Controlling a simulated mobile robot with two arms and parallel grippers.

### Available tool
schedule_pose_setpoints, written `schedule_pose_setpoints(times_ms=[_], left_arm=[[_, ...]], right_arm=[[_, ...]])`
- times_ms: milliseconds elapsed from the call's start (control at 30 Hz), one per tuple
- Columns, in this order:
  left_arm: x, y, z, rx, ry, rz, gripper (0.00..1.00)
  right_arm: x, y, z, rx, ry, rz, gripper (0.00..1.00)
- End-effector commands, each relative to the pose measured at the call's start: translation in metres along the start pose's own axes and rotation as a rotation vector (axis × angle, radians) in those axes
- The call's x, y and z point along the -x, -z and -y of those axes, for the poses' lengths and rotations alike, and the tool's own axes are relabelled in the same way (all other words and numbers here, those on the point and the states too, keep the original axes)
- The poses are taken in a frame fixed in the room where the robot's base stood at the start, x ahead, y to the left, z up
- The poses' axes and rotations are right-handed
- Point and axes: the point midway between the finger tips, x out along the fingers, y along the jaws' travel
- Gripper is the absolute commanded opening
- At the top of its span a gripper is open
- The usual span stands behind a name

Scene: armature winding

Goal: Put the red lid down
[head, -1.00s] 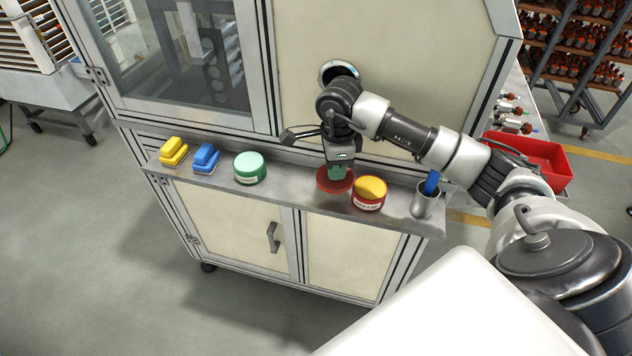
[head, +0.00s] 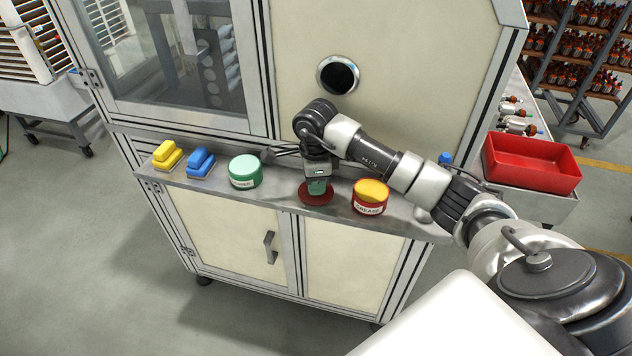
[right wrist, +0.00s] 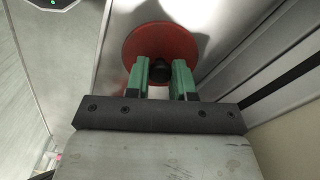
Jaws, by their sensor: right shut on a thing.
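The red lid (head: 316,196) is a flat disc at the shelf, between the green-lidded tin and the open grease tin. It also shows in the right wrist view (right wrist: 148,45), with a dark knob (right wrist: 160,71) at its middle. My right gripper (head: 318,185) points down over the lid, its green fingers (right wrist: 160,76) shut on the knob. The lid looks to be at shelf height; I cannot tell whether it touches the shelf. The red grease tin (head: 370,198), with yellow grease showing, stands to the right. My left gripper is not in view.
The metal shelf (head: 275,201) also holds a green tin (head: 245,172), a blue brush-like block (head: 201,163) and a yellow one (head: 167,155). A metal cup is mostly behind my arm. A red bin (head: 530,162) is at the right.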

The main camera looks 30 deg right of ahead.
Motion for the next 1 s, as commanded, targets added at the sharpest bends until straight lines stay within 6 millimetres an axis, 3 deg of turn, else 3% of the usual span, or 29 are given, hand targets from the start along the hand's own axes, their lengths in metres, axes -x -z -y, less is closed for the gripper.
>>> schedule_pose_setpoints(times_ms=[33,67,233,567,1000], left_arm=[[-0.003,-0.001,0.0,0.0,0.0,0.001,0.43],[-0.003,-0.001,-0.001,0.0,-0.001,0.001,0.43],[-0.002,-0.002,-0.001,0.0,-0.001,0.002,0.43],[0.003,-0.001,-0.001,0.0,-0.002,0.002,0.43],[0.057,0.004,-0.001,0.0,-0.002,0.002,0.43]], right_arm=[[-0.003,0.0,0.0,0.0,0.0,0.0,0.01],[-0.003,0.0,0.0,0.0,0.0,0.0,0.25],[-0.002,0.0,0.0,0.0,0.0,0.0,0.49],[0.003,0.0,0.0,0.0,0.0,0.0,0.49],[0.092,0.0,0.001,0.0,0.003,0.0,0.49]])
